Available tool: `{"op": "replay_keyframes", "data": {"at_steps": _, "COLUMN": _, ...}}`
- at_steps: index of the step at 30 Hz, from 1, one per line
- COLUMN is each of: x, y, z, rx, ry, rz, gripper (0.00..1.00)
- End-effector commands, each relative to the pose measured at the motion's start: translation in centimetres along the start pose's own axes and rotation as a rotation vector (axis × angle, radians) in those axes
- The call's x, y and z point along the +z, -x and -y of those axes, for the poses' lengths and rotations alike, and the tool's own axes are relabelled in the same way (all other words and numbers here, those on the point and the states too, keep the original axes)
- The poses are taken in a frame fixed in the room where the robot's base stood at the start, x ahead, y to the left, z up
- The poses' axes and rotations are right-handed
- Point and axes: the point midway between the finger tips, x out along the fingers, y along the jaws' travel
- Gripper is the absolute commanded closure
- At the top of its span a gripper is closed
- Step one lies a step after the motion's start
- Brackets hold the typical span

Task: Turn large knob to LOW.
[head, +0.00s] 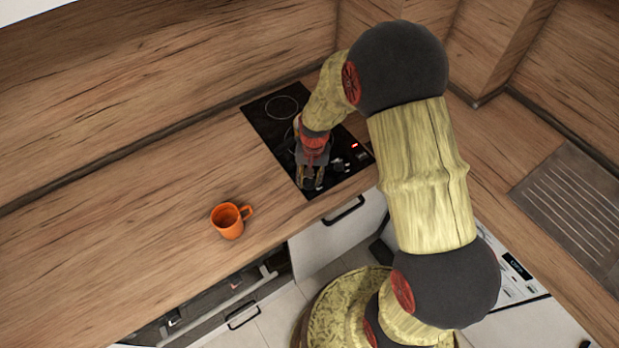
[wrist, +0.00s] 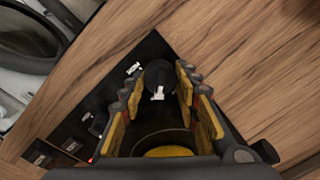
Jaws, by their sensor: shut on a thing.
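The large knob (wrist: 158,74) is dark and round with a white pointer mark. In the wrist view it sits between my two fingertips, on the black cooktop (wrist: 112,93). My gripper (head: 311,184) is shut on it at the cooktop's front corner in the head view; the fingers also show in the wrist view (wrist: 161,80). The pointer is at the knob's lower side in the wrist view. In the head view my gripper mostly hides the knob. I cannot read any LOW label.
Smaller knobs (head: 338,164) stand to the right of my gripper, near a red light (head: 354,146). An orange mug (head: 228,221) stands on the wooden counter (head: 150,215) to the left. A ribbed metal drainer (head: 580,205) is at the right. The counter around the mug is clear.

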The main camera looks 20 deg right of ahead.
Motion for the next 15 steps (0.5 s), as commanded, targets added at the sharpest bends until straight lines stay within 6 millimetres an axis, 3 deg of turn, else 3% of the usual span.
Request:
{"op": "replay_keyframes", "data": {"at_steps": 10, "x": 0.02, "y": -0.08, "z": -0.02, "rx": 0.0, "ry": -0.002, "rz": 0.0, "gripper": 0.94}}
{"op": "replay_keyframes", "data": {"at_steps": 11, "x": 0.02, "y": -0.08, "z": -0.02, "rx": 0.0, "ry": -0.002, "rz": 0.0, "gripper": 0.68}}
{"op": "replay_keyframes", "data": {"at_steps": 15, "x": 0.02, "y": -0.06, "z": -0.02, "rx": 0.0, "ry": -0.002, "rz": 0.0, "gripper": 0.6}}
